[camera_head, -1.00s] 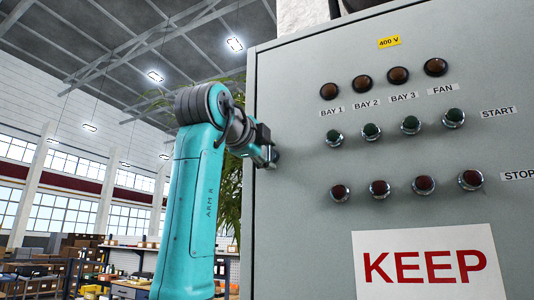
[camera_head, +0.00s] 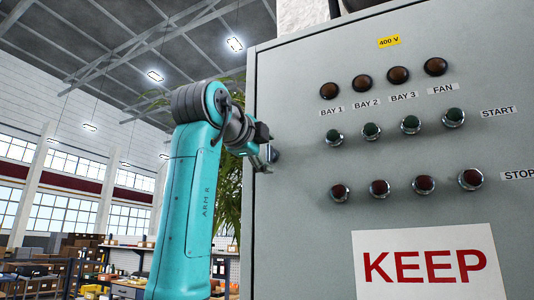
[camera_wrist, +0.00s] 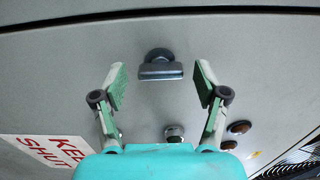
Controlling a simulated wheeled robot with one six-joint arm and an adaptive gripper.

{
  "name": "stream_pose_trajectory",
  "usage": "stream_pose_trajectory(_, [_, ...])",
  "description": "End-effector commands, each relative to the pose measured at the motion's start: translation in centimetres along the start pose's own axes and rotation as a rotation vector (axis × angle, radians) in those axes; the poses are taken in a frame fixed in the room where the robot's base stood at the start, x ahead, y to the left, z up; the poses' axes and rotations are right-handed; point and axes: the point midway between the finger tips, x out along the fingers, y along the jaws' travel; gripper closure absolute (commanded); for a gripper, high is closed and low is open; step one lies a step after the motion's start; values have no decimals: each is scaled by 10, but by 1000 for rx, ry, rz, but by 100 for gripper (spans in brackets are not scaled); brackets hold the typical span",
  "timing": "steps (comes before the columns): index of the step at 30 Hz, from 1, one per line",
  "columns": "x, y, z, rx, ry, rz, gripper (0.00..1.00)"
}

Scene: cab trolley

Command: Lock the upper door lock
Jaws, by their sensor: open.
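The upper door lock (camera_wrist: 160,67) shows in the wrist view as a dark round base with a grey bar handle. Its bar lies roughly parallel to the door edge above it in that view. My gripper (camera_wrist: 160,84) is open, with one green-padded finger on each side of the lock and a gap to the bar on both sides. Nothing is held. In the head view my gripper (camera_head: 268,160) is at the left edge of the grey cabinet door (camera_head: 300,230), and it largely hides the lock there.
Rows of brown lamps (camera_head: 397,75), green start buttons (camera_head: 410,124) and red stop buttons (camera_head: 423,185) stand out from the door to the right. A KEEP sign (camera_head: 427,266) is below. Shelves with boxes (camera_head: 75,270) stand far behind at left.

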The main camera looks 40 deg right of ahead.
Motion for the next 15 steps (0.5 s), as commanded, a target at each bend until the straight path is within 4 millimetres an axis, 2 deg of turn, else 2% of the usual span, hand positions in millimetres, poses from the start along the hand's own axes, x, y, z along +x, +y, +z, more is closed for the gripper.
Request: stream_pose_trajectory(15, [-92, 0, 1, 1, -5, 0, 27])
